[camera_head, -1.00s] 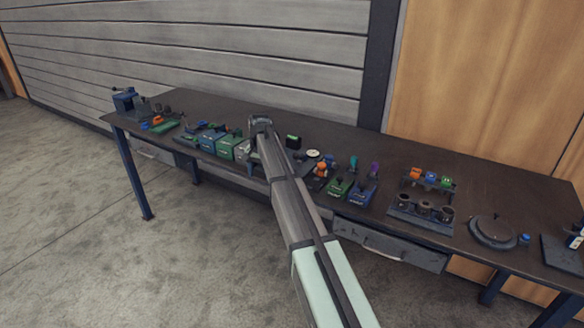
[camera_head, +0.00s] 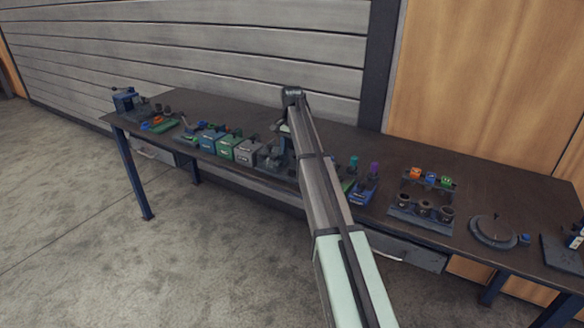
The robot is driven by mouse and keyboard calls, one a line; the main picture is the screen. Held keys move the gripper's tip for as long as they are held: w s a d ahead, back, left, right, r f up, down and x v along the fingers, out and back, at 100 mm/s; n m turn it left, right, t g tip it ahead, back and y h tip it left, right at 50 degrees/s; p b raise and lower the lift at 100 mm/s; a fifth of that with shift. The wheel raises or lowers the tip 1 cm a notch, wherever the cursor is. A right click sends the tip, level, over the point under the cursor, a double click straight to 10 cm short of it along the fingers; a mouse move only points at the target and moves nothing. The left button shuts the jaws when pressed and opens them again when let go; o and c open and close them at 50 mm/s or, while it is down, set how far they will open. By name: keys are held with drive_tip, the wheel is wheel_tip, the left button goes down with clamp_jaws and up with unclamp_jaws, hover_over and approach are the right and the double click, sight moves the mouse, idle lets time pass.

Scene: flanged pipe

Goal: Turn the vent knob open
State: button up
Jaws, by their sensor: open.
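My arm reaches up over the middle of the bench, and its far end bends down behind the forearm. My gripper (camera_head: 277,153) shows only as a small dark shape low over the bench, beside the row of boxes; its fingers are too small to make out clearly. I cannot pick out the vent knob for certain. Small coloured knobs, one teal (camera_head: 354,161) and one purple (camera_head: 374,169), stand on fixtures just right of my arm. My forearm hides the bench between these and my gripper.
The long dark bench (camera_head: 480,185) carries several fixtures. Green and grey boxes (camera_head: 226,146) stand left of my gripper. A rack with orange, blue and green pieces (camera_head: 431,178) and a round plate (camera_head: 493,231) stand to the right. The back strip of the bench is mostly clear.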

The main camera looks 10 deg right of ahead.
sight(292, 172)
wheel_tip(292, 172, down, 8)
drive_tip(key=shift+r, duration=0.1)
idle(0.4)
drive_tip(key=c, duration=1)
